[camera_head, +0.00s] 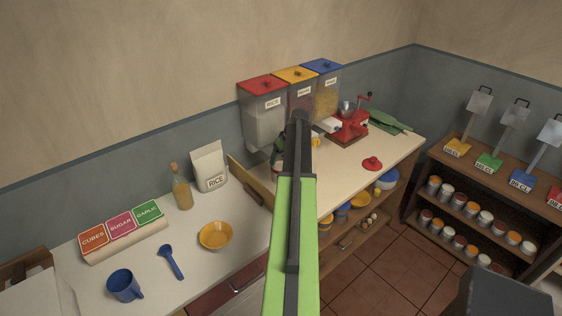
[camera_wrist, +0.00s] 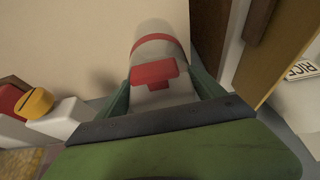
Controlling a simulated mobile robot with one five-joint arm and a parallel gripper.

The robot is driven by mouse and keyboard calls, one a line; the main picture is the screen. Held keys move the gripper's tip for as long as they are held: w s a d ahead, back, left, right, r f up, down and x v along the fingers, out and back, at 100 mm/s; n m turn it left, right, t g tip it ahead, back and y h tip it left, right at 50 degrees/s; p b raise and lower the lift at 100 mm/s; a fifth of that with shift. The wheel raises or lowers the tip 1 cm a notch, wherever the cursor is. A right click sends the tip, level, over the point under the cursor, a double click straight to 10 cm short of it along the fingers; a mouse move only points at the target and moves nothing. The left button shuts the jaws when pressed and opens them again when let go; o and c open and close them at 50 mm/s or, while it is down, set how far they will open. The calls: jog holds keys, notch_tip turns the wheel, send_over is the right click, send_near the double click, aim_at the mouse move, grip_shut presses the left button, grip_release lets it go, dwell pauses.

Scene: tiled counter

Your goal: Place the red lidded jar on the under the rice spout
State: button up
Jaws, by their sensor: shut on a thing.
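My gripper (camera_wrist: 162,88) is shut on the red-rimmed jar (camera_wrist: 153,39), with a green finger on each side of it. The rice dispenser (camera_head: 264,122) has a red top and hangs on the wall at the left of three. A red T-shaped piece (camera_wrist: 154,72), apparently the rice spout's handle, overlaps the jar in the wrist view.
A wooden board (camera_head: 248,180) and a rice bag (camera_head: 209,166) stand left of the gripper. A yellow-handled spout (camera_wrist: 38,103) and a red grinder (camera_head: 348,125) are on the other side. An orange bowl (camera_head: 215,235) sits on the front counter.

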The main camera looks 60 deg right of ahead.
aim_at(280, 162)
jog(key=shift+w+d, duration=0.2)
jog(key=shift+w, duration=0.2)
jog(key=f+b, duration=0.4)
jog(key=shift+w, duration=0.25)
jog(key=shift+r, duration=0.25)
jog(key=shift+f, duration=0.15)
jog(key=o, duration=2.1)
jog(key=shift+c, duration=0.2)
jog(key=p+v, duration=1.1)
jog(key=v, duration=0.1)
jog(key=shift+r+p, duration=0.35)
jog(key=shift+p, duration=0.05)
jog(key=shift+f, duration=0.15)
